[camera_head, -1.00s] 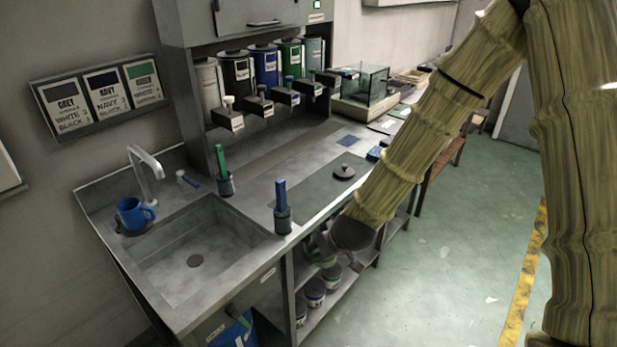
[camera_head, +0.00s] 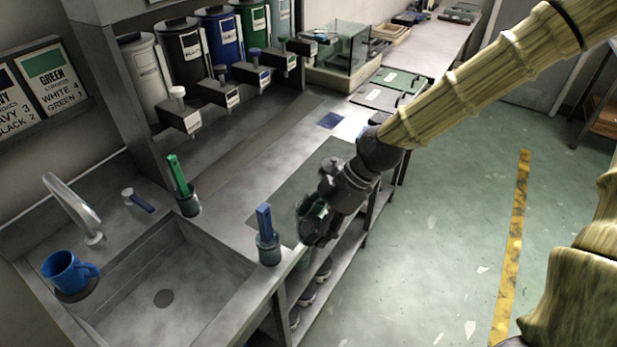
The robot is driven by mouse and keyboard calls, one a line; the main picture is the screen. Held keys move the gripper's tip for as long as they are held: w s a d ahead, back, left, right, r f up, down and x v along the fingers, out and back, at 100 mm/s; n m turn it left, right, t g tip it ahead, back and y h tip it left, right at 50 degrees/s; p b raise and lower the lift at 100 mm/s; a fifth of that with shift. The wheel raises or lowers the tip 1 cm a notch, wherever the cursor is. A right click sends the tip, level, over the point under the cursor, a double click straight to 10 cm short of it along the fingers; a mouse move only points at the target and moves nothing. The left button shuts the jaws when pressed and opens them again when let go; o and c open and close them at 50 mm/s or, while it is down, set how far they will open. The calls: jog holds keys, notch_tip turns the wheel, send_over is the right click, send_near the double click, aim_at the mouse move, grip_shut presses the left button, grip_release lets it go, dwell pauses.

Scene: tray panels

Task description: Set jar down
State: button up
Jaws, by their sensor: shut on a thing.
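My gripper (camera_head: 318,222) is shut on a jar (camera_head: 311,212), which looks dark green and glassy. It holds the jar at the front edge of the counter, over or just in front of the dark green mat (camera_head: 296,185). The gripper's fingers and wrist hide part of the jar. I cannot tell whether the jar touches the counter.
A holder with a blue-handled tool (camera_head: 267,238) stands close left of the jar. A green-handled tool (camera_head: 179,178) stands farther back. The sink (camera_head: 165,290) with a blue mug (camera_head: 68,272) is at left. Dispensers (camera_head: 184,55) line the back. Several jars (camera_head: 308,290) sit on the lower shelf.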

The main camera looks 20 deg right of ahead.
jog(key=w+p, duration=0.1)
jog(key=w, duration=0.4)
jog(key=w+d+f+p, duration=0.1)
jog(key=w, duration=0.4)
jog(key=w+p, duration=0.1)
jog(key=w, duration=0.4)
jog(key=shift+w+d+f+p, duration=0.2)
jog(key=shift+d+p, duration=0.1)
jog(key=shift+p, duration=0.1)
jog(key=shift+w+f+p, duration=0.1)
jog(key=shift+f+p, duration=0.65)
jog(key=shift+f, duration=0.95)
jog(key=shift+f, duration=0.2)
jog(key=o, duration=1.7)
jog(key=shift+r, duration=0.25)
jog(key=shift+b+v, duration=1.25)
jog(key=shift+v, duration=4.7)
